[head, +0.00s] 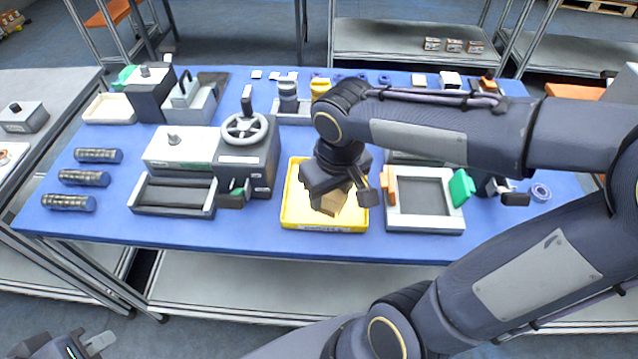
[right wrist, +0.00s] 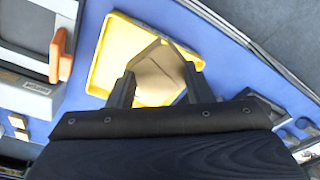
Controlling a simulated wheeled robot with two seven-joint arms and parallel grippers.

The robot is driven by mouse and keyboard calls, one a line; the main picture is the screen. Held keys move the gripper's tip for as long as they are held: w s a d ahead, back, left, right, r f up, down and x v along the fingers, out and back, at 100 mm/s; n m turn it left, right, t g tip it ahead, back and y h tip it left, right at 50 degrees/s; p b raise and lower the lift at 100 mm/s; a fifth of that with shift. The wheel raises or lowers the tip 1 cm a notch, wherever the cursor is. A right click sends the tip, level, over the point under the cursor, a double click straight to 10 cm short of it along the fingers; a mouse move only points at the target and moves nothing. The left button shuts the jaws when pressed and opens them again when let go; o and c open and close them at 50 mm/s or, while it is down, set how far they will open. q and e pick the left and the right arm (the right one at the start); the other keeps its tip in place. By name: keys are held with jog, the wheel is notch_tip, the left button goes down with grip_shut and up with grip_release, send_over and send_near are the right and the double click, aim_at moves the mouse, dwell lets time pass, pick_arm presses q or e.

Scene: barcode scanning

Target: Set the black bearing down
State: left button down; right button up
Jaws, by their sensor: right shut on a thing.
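My right gripper (head: 340,192) is above the yellow tray (head: 296,217) and points down. It is shut on a brown box (head: 331,206), which is over or inside the tray. In the right wrist view the brown box (right wrist: 158,80) sits between the two fingers, with the yellow tray (right wrist: 106,55) around it. I cannot tell whether the box touches the tray floor. I cannot make out a black bearing for certain. My left gripper (head: 84,346) is at the bottom left corner, away from the table and partly cut off.
The blue table (head: 270,248) has a grey machine with a handwheel (head: 244,128) left of the tray and a grey frame with orange and green handles (head: 426,222) right of it. Several dark cylinders (head: 84,178) lie at the left. A blue ring (head: 541,192) is at the right.

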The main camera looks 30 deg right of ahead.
jog(key=w+d+f, duration=0.1)
jog(key=w+f, duration=0.1)
jog(key=w+d+f, duration=0.1)
jog(key=w+f, duration=0.1)
jog(key=w, duration=0.1)
jog(key=w+d+f+p, duration=0.1)
jog(key=w+d+f, duration=0.1)
jog(key=w+f, duration=0.1)
jog(key=shift+w, duration=0.15)
jog(key=shift+w+d+f, duration=0.2)
jog(key=shift+w+f, duration=0.1)
jog(key=shift+f, duration=1.75)
jog(key=shift+f, duration=0.2)
jog(key=o, duration=1.1)
jog(key=shift+o, duration=0.2)
jog(key=shift+r, duration=0.1)
